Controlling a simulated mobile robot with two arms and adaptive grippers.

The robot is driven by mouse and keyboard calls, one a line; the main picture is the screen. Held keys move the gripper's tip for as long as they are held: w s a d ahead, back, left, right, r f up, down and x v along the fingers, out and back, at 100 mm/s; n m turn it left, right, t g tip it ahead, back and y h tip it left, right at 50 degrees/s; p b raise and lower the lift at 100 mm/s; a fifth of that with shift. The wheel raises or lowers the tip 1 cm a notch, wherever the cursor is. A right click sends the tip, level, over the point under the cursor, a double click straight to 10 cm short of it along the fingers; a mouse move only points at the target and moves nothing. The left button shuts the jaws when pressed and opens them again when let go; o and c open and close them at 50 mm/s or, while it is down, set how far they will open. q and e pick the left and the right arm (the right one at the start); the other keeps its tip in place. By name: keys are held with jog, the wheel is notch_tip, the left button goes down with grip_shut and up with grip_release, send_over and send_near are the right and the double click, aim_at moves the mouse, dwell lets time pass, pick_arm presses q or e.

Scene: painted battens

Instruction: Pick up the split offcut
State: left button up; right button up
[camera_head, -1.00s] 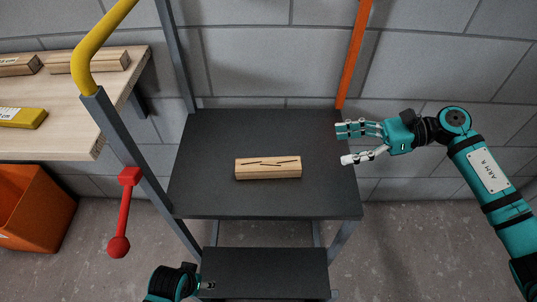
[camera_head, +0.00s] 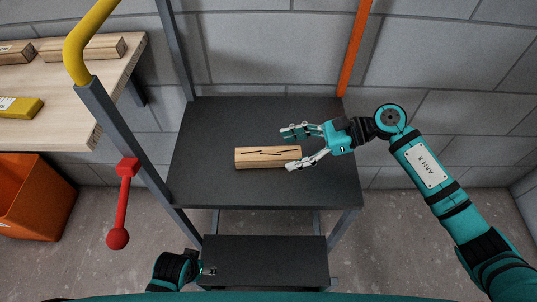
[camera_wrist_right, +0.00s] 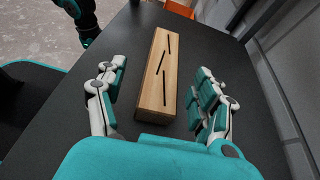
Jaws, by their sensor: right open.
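The split offcut (camera_head: 258,158) is a pale wood block with dark cracks along its top. It lies flat on the dark platform (camera_head: 230,190). My right gripper (camera_head: 290,149) is open at the block's right end, one finger on the far side and one by the near side. In the right wrist view the block (camera_wrist_right: 160,75) lies lengthwise between the spread fingers, with gaps on both sides. Whether the fingers are above it or level with it is hard to tell. My left gripper (camera_head: 208,271) is low at the bottom, mostly hidden.
A wooden bench (camera_head: 70,105) at left holds other battens (camera_head: 85,48) and a yellow piece (camera_head: 18,107). A yellow-topped rail, a red lever (camera_head: 123,205) and an orange post (camera_head: 354,50) flank the platform. An orange bin (camera_head: 30,200) stands below the bench. The platform around the block is clear.

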aim_at(274, 153)
jog(key=x, duration=0.4)
jog(key=shift+w+a+f, duration=0.1)
jog(key=shift+w+f, duration=0.05)
jog(key=shift+w, duration=0.1)
jog(key=shift+c, duration=0.4)
jog(key=c, duration=1.2)
